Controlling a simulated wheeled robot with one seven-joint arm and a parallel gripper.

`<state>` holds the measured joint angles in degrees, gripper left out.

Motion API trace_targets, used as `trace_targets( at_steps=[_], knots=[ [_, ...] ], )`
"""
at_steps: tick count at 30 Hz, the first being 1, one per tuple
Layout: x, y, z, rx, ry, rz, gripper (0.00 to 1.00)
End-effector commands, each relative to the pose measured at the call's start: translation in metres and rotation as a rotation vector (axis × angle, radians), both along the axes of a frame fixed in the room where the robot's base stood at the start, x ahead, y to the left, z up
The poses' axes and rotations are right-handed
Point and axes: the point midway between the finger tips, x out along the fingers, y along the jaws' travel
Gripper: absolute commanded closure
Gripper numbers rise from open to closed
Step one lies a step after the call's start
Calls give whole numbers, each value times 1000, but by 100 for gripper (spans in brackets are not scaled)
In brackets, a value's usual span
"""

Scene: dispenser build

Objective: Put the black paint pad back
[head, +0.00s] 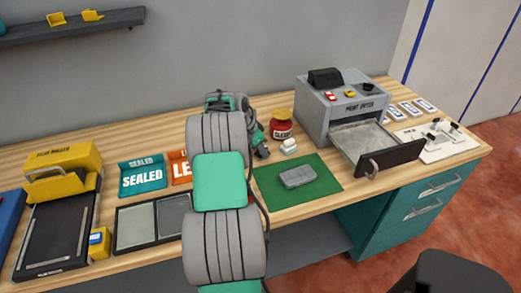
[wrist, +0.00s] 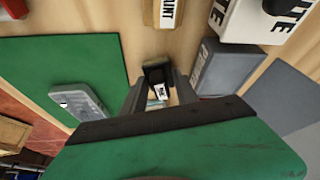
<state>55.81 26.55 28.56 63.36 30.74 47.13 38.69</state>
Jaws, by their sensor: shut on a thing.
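My gripper (wrist: 159,92) is shut on a small black block with a white label, which looks like the black paint pad (wrist: 156,74). The pad sits between the two fingers in the wrist view, over or on the wooden bench; I cannot tell whether it touches the bench. In the head view my arm hides the pad and most of my gripper.
A green mat (head: 323,188) with a grey piece (head: 298,177) lies right of my arm. A paint drier (head: 342,112) with an open drawer (head: 398,155) stands beyond it. A white box (wrist: 260,22) and grey block (wrist: 230,67) stand close to my gripper. SEALED sign (head: 142,177) is left.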

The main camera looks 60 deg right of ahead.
Motion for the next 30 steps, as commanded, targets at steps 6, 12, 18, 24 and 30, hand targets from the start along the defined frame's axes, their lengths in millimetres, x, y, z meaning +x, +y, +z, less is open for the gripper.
trace_targets(
  at_steps=[6, 12, 18, 24, 30],
  knots=[
    [0, 0, -2, 0, 0, 0, 61],
    [0, 0, -2, 0, 0, 0, 45],
    [0, 0, -2, 0, 0, 0, 39],
    [0, 0, -3, 0, 0, 0, 27],
    [0, 0, -2, 0, -1, 0, 10]
  ],
)
